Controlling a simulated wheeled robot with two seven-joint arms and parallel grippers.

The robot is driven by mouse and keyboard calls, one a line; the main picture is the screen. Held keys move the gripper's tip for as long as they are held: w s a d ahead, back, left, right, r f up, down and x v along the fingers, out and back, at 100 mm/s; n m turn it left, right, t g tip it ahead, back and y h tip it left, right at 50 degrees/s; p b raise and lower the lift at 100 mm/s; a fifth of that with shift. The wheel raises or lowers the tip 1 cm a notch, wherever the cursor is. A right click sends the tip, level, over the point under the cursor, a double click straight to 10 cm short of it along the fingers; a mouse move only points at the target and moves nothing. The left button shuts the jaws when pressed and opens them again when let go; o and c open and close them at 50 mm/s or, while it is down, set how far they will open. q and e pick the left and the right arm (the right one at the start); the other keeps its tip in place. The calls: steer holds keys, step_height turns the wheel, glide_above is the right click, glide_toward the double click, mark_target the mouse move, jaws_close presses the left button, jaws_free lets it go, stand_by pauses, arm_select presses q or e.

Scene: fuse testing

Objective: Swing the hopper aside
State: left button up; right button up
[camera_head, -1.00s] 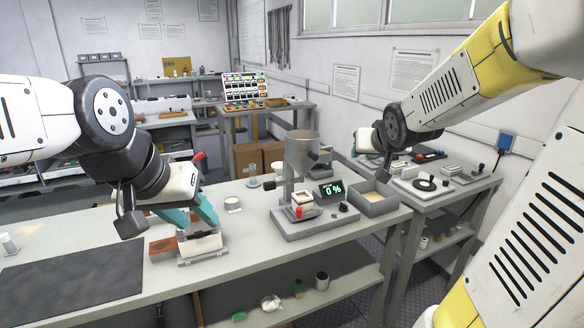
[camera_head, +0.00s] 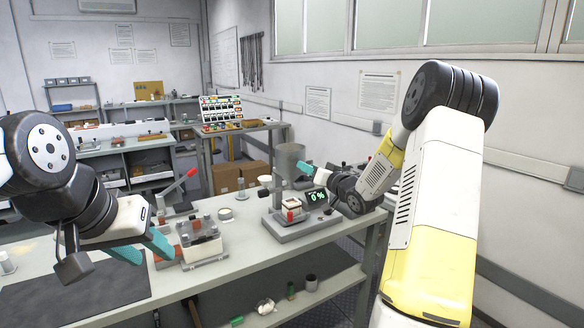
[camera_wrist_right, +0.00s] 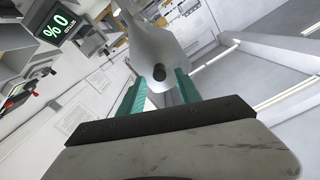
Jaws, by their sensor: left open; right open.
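The hopper (camera_head: 289,160) is a grey metal cylinder above a bench stand (camera_head: 300,229), with a white square cup and a red part below it. In the right wrist view the hopper (camera_wrist_right: 155,45) tapers to a funnel with a dark round knob (camera_wrist_right: 159,72). My right gripper (camera_head: 306,171) is at the hopper's right side. Its teal fingers in the wrist view (camera_wrist_right: 160,92) are apart, one on each side of the knob; contact cannot be told. My left gripper (camera_head: 143,249) is open and empty, left of a clamp box (camera_head: 200,240).
A display reading 0 % (camera_head: 317,197) stands right of the stand, close to my right wrist. A lever with a red handle (camera_head: 188,174) rises by the clamp box. A dark mat (camera_head: 75,295) lies at the front left. Cardboard boxes (camera_head: 225,178) stand behind the bench.

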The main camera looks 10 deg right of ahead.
mark_target(288, 167)
steer(key=shift+x, duration=1.55)
jaws_close()
